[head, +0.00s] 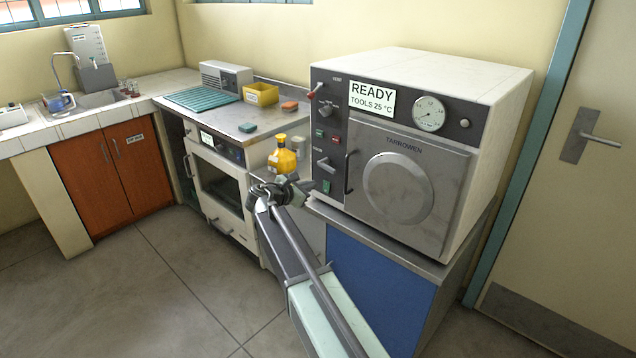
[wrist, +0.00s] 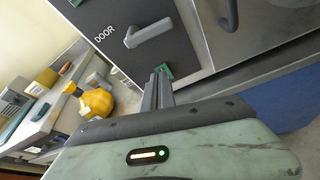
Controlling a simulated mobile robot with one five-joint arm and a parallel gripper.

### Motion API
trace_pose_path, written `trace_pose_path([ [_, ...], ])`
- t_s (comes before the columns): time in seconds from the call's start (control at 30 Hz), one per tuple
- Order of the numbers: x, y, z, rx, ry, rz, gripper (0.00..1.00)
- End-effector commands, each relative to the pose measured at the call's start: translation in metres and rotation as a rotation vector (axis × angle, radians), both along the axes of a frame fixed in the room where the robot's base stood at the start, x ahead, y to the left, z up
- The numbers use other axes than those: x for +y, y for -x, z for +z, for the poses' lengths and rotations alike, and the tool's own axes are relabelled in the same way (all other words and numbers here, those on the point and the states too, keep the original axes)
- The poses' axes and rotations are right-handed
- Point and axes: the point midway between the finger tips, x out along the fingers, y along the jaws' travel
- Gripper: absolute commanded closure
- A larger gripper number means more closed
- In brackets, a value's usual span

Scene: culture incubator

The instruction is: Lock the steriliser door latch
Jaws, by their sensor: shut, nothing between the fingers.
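The steriliser (head: 408,180) stands on a blue-fronted cabinet, with its door closed against the front. Its door latch (head: 326,165) is a grey lever on the dark control panel, left of the door. In the wrist view the latch lever (wrist: 149,33) sits beside the word DOOR, ahead of my gripper. My gripper (head: 284,184) is shut and empty, in front of the lower left of the steriliser and below the latch. In the wrist view the shut fingers (wrist: 158,88) point toward the panel, apart from the lever. Whether the tips touch the panel is unclear.
A yellow bottle (head: 282,158) stands on the counter just left of the steriliser, near my gripper. A dark door handle (head: 349,172) juts from the steriliser door. Red (head: 315,90) and green (head: 326,186) controls are on the panel. The floor at left is clear.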

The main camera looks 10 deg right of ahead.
Motion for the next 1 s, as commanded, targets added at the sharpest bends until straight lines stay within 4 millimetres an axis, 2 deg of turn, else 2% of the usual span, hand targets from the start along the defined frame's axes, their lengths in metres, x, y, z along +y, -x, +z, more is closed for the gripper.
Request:
trace_pose_path([
  [0.03,0.008,0.009,0.009,0.0,0.0,0.001,1.0],
  [0.1,0.018,0.017,0.013,0.0,0.001,0.002,1.0],
  [0.3,0.037,0.032,0.02,0.0,0.001,0.0,1.0],
  [0.7,0.039,0.035,0.019,0.0,-0.001,-0.002,1.0],
  [0.77,0.034,0.04,0.015,-0.006,-0.029,-0.02,1.0],
  [0.87,0.006,0.065,-0.006,-0.038,-0.191,-0.124,1.0],
  [0.97,-0.032,0.116,-0.047,-0.105,-0.494,-0.353,1.0],
  [1.0,-0.044,0.139,-0.064,-0.136,-0.621,-0.466,1.0],
])
